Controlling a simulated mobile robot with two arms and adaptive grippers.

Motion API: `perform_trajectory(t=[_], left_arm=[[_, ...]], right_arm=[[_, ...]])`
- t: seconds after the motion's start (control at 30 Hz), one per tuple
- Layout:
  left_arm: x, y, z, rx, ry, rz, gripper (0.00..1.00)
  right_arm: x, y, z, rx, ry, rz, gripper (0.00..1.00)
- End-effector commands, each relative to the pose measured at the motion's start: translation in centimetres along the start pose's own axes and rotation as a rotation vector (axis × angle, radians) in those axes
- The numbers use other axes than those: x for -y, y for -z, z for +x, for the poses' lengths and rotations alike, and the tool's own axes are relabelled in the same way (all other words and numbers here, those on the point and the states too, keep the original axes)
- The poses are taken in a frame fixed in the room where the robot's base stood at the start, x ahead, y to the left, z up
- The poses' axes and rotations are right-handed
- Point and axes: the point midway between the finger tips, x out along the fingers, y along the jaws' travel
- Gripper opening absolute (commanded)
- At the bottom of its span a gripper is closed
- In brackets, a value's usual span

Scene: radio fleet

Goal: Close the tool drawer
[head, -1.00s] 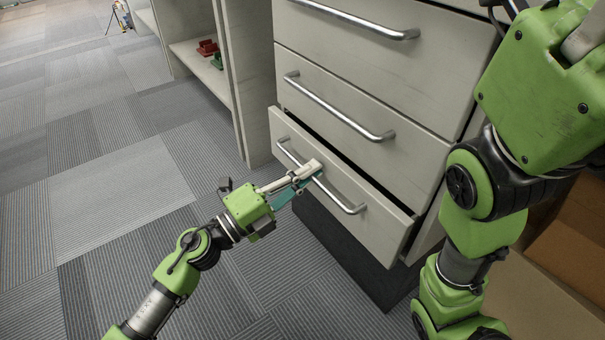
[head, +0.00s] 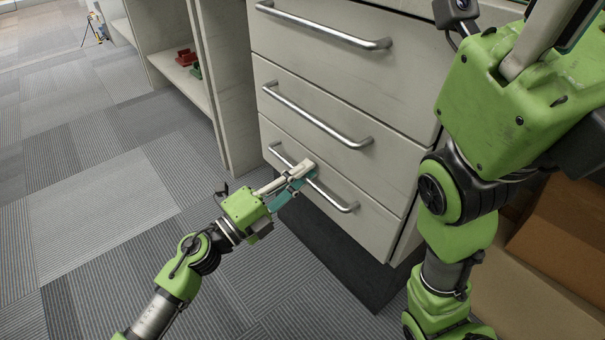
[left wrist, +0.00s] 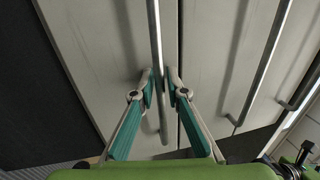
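The tool drawer (head: 349,183), the lowest pale drawer in the cabinet, looks flush with the front above it, with no open gap showing. Its silver bar handle (head: 337,202) also shows in the left wrist view (left wrist: 154,33). My left gripper (head: 309,171) is at this handle. In the left wrist view its teal-padded fingers (left wrist: 161,82) stand on either side of the bar, closed in on it. Part of my right gripper (head: 535,45) shows at the top right, cut off by the frame edge; its fingertips are hidden.
Two more drawers with bar handles (head: 318,115) sit above, both shut. An open shelf unit (head: 172,70) holds red and green items at the left. Brown cardboard boxes (head: 560,235) stand at the right, behind my right arm. The carpet (head: 100,190) on the left is clear.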

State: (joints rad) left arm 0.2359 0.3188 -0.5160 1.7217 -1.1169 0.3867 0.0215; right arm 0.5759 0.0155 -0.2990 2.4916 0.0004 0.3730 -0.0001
Motion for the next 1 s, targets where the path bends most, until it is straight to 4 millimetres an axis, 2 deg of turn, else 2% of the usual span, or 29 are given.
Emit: perform_trajectory(t=[0.17, 0.4, 0.6, 0.77, 1.0], left_arm=[[-0.2, 0.1, -2.5, 0.000, -0.005, -0.001, 0.14], [-0.3, 0.0, -7.8, 0.002, -0.007, -0.004, 0.14], [-0.3, 0.0, -10.9, 0.002, -0.006, -0.002, 0.14], [-0.2, 0.0, -11.8, 0.001, -0.004, -0.001, 0.14], [-0.2, -0.1, -11.9, 0.001, -0.004, 0.000, 0.14]], right_arm=[[0.0, -0.1, 0.0, 0.003, -0.002, 0.001, 0.37], [0.0, -0.2, -0.1, 0.005, -0.003, 0.002, 0.37], [0.0, -0.2, -0.1, 0.005, -0.003, 0.002, 0.37], [0.0, -0.2, -0.1, 0.005, -0.003, 0.002, 0.37], [0.0, -0.2, -0.1, 0.006, -0.003, 0.002, 0.37]])
